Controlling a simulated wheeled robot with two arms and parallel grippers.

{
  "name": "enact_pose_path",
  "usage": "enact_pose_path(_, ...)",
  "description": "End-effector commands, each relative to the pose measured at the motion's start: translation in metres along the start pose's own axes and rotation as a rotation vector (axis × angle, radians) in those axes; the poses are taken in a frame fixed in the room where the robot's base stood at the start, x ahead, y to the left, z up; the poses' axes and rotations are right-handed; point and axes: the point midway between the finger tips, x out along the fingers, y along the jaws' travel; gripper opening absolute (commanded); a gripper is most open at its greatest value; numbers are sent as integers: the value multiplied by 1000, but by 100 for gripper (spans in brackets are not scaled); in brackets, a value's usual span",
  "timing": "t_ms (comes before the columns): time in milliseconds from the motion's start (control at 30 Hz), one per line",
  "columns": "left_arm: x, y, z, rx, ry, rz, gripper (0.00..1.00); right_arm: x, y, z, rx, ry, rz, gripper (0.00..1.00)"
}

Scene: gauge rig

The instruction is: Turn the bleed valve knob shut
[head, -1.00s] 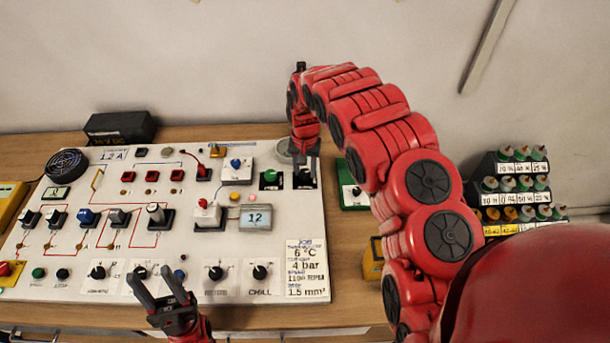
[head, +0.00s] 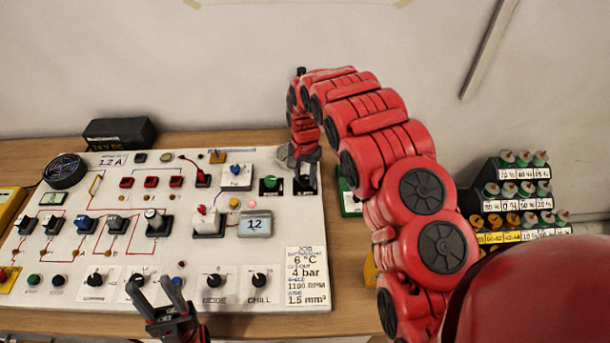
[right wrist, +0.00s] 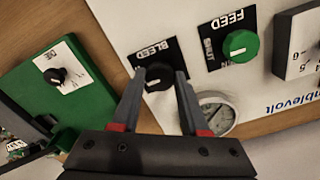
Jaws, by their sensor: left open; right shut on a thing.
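The bleed valve knob (right wrist: 158,77) is a black knob on a black plate marked BLEED, seen in the right wrist view. My right gripper (right wrist: 161,84) is shut on it, with one finger at each side. In the head view my right gripper (head: 306,178) reaches down to the panel's upper right, and the knob there is mostly hidden by it. My left gripper (head: 157,292) is open and empty at the panel's front edge.
A green FEED knob (right wrist: 240,46) sits beside the bleed knob, and a round gauge (right wrist: 216,114) is close to the right finger. A green box (right wrist: 62,90) with a dial stands off the panel. The white panel (head: 130,262) carries several switches. A bottle rack (head: 515,197) stands at the right.

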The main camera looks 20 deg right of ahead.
Motion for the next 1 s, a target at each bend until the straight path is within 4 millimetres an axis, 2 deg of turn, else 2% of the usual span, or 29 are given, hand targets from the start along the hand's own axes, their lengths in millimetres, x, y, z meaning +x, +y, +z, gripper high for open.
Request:
enact_pose_path(33,0,0,0,0,0,0,50,-1,0,-1,1,2,-2,0)
enact_pose_path(67,0,0,0,0,0,0,50,-1,0,-1,1,2,-2,48)
enact_pose_path(200,0,0,0,0,0,0,50,0,0,0,0,1,-1,73)
enact_pose_path(567,4,0,-1,0,0,0,50,-5,0,0,0,1,0,74)
enact_pose_path(767,35,-2,-6,0,0,0,50,-36,0,0,-1,1,-1,74)
enact_pose_path(1000,86,-4,-14,0,0,0,50,-88,0,-1,0,2,-1,74)
